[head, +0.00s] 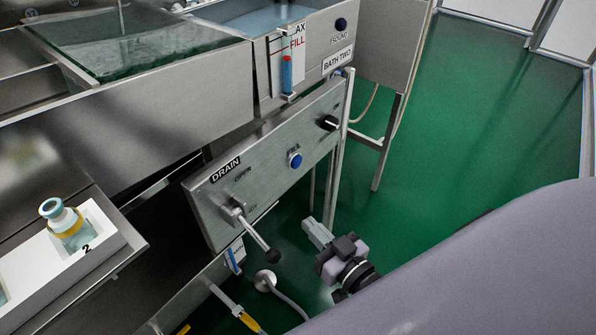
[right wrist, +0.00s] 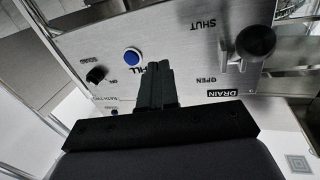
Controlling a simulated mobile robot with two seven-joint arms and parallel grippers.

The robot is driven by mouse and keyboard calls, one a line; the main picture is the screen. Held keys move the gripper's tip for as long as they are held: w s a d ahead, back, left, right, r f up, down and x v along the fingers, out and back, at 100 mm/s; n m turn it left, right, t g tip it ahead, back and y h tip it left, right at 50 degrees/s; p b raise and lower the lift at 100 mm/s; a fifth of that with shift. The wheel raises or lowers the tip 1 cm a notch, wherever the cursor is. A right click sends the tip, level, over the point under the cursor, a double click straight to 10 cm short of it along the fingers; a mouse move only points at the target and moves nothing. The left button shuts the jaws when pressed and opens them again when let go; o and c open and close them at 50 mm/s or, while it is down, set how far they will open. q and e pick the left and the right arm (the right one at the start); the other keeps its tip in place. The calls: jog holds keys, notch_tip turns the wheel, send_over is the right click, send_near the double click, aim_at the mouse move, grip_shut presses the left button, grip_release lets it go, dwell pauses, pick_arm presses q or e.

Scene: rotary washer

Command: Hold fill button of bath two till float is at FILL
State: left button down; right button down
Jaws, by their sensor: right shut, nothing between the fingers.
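The blue fill button (head: 295,160) sits mid-panel on the metal control panel (head: 220,195); it also shows in the right wrist view (right wrist: 132,55). The BATH TWO label (head: 338,58) is above the panel. My right gripper (head: 312,226) is shut and empty, in front of and below the panel in the head view. In the right wrist view its fingers (right wrist: 153,70) point at the panel beside the button; contact is not visible. My left gripper is not in view.
A drain lever (head: 256,235) juts from the panel's lower left. A black knob (head: 328,122) is right of the button. Green floor (head: 470,120) is open at right.

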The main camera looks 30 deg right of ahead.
aim_at(297, 162)
jog(key=w+d+r+m+t+h+b, duration=0.2)
jog(key=d+m+t+h+b, duration=0.3)
jog(key=d+h, duration=0.4)
jog(key=shift+w+d+r+m+b, duration=0.15)
jog(key=shift+w+m+b, duration=0.15)
jog(key=shift+w+m, duration=0.4)
jog(key=w+a+b, duration=0.3)
jog(key=w, duration=0.5)
jog(key=shift+a, duration=0.2)
dwell(1.1)
